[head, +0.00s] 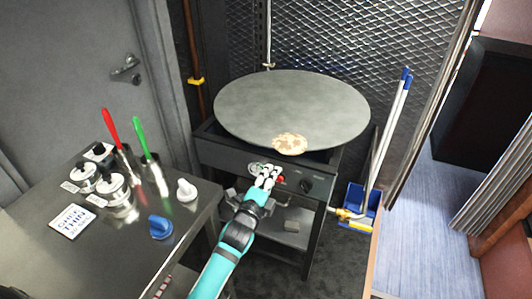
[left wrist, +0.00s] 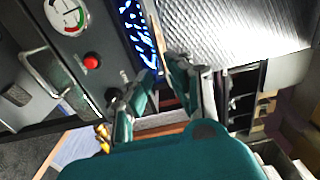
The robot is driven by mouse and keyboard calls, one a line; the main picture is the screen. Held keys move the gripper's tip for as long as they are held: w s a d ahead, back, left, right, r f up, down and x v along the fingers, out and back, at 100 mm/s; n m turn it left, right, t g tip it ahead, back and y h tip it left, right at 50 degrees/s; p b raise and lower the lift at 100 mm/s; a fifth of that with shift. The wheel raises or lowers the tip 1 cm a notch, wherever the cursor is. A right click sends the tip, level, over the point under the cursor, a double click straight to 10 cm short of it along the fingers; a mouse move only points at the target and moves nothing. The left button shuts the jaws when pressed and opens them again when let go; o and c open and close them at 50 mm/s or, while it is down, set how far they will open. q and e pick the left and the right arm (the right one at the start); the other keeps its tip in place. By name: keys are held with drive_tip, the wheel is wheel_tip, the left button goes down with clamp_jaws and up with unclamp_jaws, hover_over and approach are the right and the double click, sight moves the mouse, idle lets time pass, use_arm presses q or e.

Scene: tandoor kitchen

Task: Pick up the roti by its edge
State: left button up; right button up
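The roti (head: 290,144) is a small tan disc with brown patches. It lies flat on the front edge of the large round grey griddle (head: 300,105). My left gripper (head: 267,176) is in front of the stove's control panel, below and slightly left of the roti, apart from it. My right gripper is not in view.
The stove panel has a red button (left wrist: 91,61) and a gauge (left wrist: 64,14). A steel counter (head: 110,265) at left holds jars, red- and green-handled tools, and a blue knob-like item (head: 160,227). A blue bucket (head: 360,203) with long handles stands right of the stove.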

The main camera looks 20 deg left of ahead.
sight(287, 150)
use_arm(q)
drive_tip(key=w+b, duration=0.1)
drive_tip(key=w, duration=0.2)
drive_tip(key=w+b, duration=0.2)
drive_tip(key=w, duration=0.1)
drive_tip(key=w+b, duration=0.2)
drive_tip(key=w, duration=0.1)
drive_tip(key=shift+d+f, duration=0.15)
drive_tip(key=shift+d, duration=0.1)
drive_tip(key=shift+w, duration=0.55)
